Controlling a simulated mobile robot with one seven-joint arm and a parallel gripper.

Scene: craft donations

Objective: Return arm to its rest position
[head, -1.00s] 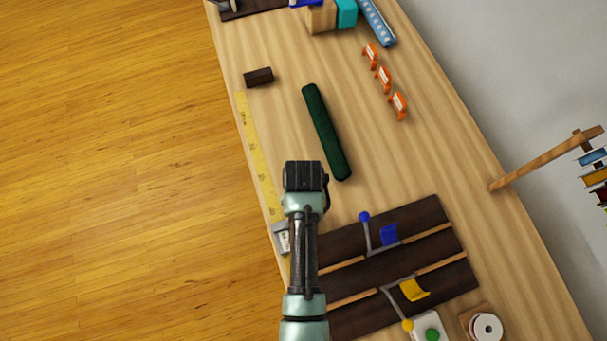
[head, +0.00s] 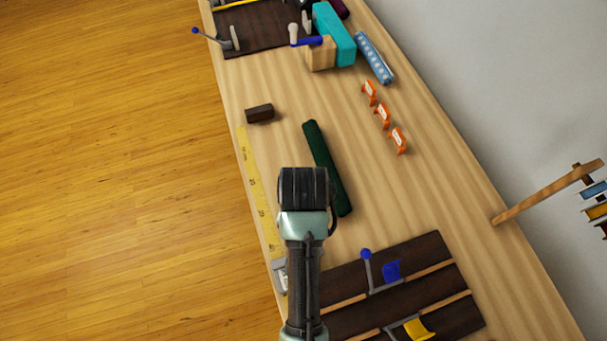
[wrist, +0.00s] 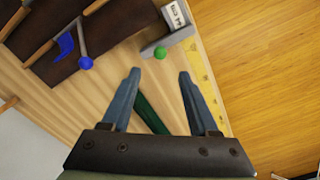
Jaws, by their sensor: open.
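My gripper shows in the wrist view (wrist: 158,78) with its two blue-grey fingers spread apart and nothing between their tips. In the head view my arm reaches up over the wooden table (head: 420,190), and the fingers are hidden behind the dark wrist end. A dark green bar (head: 328,168) lies on the table beside and partly behind my wrist. It also shows in the wrist view (wrist: 149,112), below and between the fingers, apart from them as far as I can tell.
A yellow ruler (head: 256,190) lies along the table's left edge. A dark block (head: 259,113), orange clips (head: 383,116) and a dark slatted board (head: 430,255) with blue and yellow flags surround the arm. A wooden rod stand (head: 545,192) is at right. The table's middle right is clear.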

